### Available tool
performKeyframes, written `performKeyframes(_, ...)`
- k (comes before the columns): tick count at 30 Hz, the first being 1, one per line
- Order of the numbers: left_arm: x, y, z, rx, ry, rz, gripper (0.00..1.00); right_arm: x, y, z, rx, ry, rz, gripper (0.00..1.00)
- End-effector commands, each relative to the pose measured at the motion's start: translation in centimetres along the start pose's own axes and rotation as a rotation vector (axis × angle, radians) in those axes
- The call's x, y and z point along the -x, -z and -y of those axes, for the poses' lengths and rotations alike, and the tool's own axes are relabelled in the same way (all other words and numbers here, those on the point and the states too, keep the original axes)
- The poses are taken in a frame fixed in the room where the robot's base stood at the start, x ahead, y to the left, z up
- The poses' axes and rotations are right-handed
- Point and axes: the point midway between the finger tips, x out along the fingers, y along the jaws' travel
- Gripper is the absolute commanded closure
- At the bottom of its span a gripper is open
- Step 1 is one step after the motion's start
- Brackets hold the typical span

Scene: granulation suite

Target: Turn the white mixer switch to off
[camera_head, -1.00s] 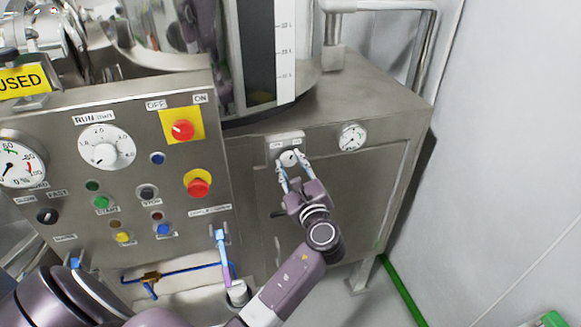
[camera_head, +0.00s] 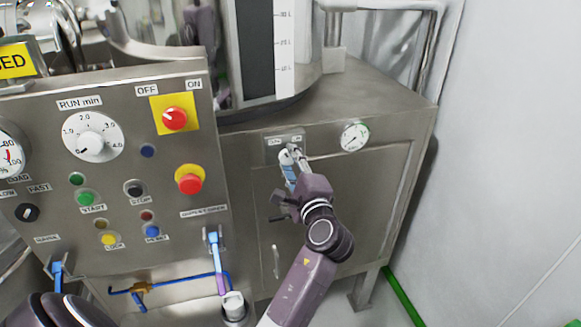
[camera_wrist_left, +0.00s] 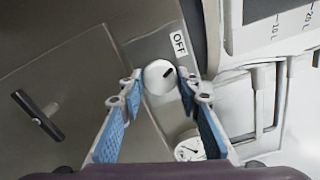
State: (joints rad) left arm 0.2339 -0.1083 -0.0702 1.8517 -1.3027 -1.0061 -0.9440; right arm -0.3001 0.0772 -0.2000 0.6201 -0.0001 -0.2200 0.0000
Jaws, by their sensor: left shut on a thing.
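The white mixer switch (camera_wrist_left: 156,77) is a round knob with a short dark pointer mark, on a small metal plate (camera_head: 271,151). In the left wrist view the mark slants up and right, roughly toward the side with the OFF label (camera_wrist_left: 180,43). My left gripper (camera_head: 293,156) is at the plate; in the left wrist view its two blue-padded fingers (camera_wrist_left: 160,86) stand either side of the knob, shut on it. In the head view the fingers largely hide the knob and its pointer.
A control panel (camera_head: 115,215) with buttons, a dial (camera_head: 92,137) and a red knob (camera_head: 174,118) stands to the left. A round gauge (camera_head: 355,136) sits close right of the switch. A dark T-shaped handle (camera_wrist_left: 37,116) is on the cabinet front. Open floor lies right.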

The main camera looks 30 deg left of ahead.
Motion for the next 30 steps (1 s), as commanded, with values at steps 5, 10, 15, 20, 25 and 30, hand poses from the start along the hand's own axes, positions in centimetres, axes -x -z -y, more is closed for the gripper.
performKeyframes(5, 0.02, 0.10, -0.31, 0.049, -0.005, -0.001, 0.93, -0.61, -0.07, 0.03, 0.001, 0.000, 0.000, 0.03)
performKeyframes(10, 0.02, 0.08, -0.25, 0.068, -0.005, -0.001, 0.93, -0.71, -0.08, 0.02, 0.001, 0.000, 0.000, 0.03)
performKeyframes(15, 0.03, 0.07, -0.23, 0.071, -0.006, -0.001, 0.93, -0.70, -0.08, 0.01, 0.001, 0.000, 0.000, 0.03)
performKeyframes(20, 0.03, 0.07, -0.24, 0.070, -0.006, -0.001, 0.93, -0.70, -0.09, -0.04, 0.001, 0.000, 0.000, 0.03)
performKeyframes(25, 0.02, 0.06, -0.20, 0.069, -0.005, -0.001, 0.54, -0.70, -0.12, -0.17, 0.002, -0.002, 0.001, 0.03)
performKeyframes(30, 0.01, 0.03, -0.11, 0.069, -0.003, 0.000, 0.51, -0.69, -0.15, -0.30, 0.002, -0.003, 0.001, 0.03)
